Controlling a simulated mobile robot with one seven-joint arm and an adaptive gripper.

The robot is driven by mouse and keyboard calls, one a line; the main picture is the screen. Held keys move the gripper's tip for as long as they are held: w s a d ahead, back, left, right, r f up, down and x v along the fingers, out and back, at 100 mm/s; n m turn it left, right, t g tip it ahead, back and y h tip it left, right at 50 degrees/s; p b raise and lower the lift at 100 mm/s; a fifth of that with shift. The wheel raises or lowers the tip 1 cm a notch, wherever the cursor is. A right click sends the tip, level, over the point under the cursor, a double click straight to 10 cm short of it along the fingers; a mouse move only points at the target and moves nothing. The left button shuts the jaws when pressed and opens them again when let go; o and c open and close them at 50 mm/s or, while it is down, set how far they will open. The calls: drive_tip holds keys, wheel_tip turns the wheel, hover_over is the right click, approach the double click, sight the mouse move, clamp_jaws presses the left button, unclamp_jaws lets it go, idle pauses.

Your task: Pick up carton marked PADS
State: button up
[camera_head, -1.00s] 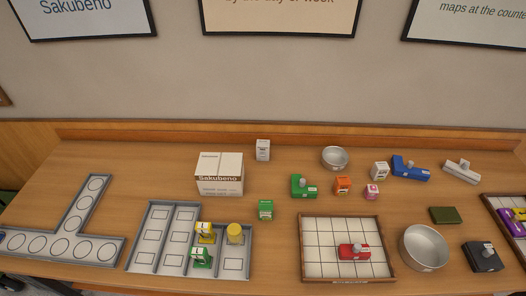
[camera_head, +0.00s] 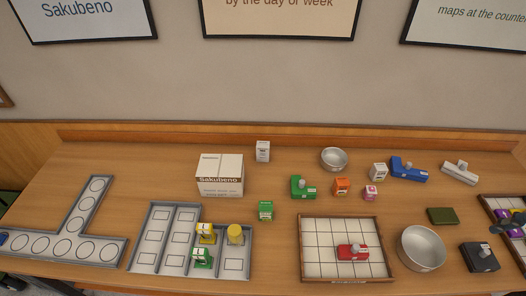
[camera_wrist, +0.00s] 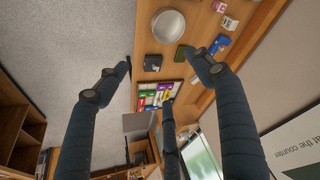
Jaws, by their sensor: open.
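Several small cartons stand on the wooden counter, and their lettering is too small to read, so I cannot tell which is marked PADS. In the head view there is a white one at the back (camera_head: 263,151), another white one (camera_head: 378,172), an orange one (camera_head: 341,187), a pink one (camera_head: 370,193) and a green one (camera_head: 265,210). A yellow carton (camera_head: 206,233) and a green carton (camera_head: 202,258) stand in the grey compartment tray (camera_head: 142,262). My gripper (camera_wrist: 160,88) is open and empty in the wrist view, its dark fingers spread wide, apart from the cartons.
A large white Sakubeno box (camera_head: 220,175) stands at the back. Two metal bowls (camera_head: 422,248) (camera_head: 334,158), a gridded tray (camera_head: 318,279) with a red block (camera_head: 352,251), and blue (camera_head: 408,170), green (camera_head: 303,188) and black (camera_head: 480,257) blocks occupy the counter. Bare wood lies left of the box.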

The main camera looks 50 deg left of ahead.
drive_tip(key=w+a+r+n+g+p, duration=0.1)
drive_tip(key=w+a+r+n+p, duration=0.15)
drive_tip(key=w+a, duration=1.35)
drive_tip(key=w+a+f+g+p, duration=0.1)
drive_tip(key=w+a+f, duration=0.15)
drive_tip(key=a, duration=0.55)
drive_tip(key=w+a+f+n, duration=0.1)
drive_tip(key=w+a, duration=0.2)
drive_tip(key=a, duration=0.5)
drive_tip(key=w+a+f+g+p, duration=0.1)
drive_tip(key=w+a, duration=0.1)
drive_tip(key=a, duration=0.5)
drive_tip(key=n+g+p, duration=0.2)
drive_tip(key=n+p, duration=0.1)
drive_tip(key=n, duration=0.1)
approach(263, 143)
drive_tip(key=shift+s+a+h, duration=0.25)
drive_tip(key=shift+s+h, duration=0.05)
drive_tip(key=shift+h, duration=0.1)
drive_tip(key=shift+f+b, duration=0.55)
drive_tip(key=shift+f, duration=3.7)
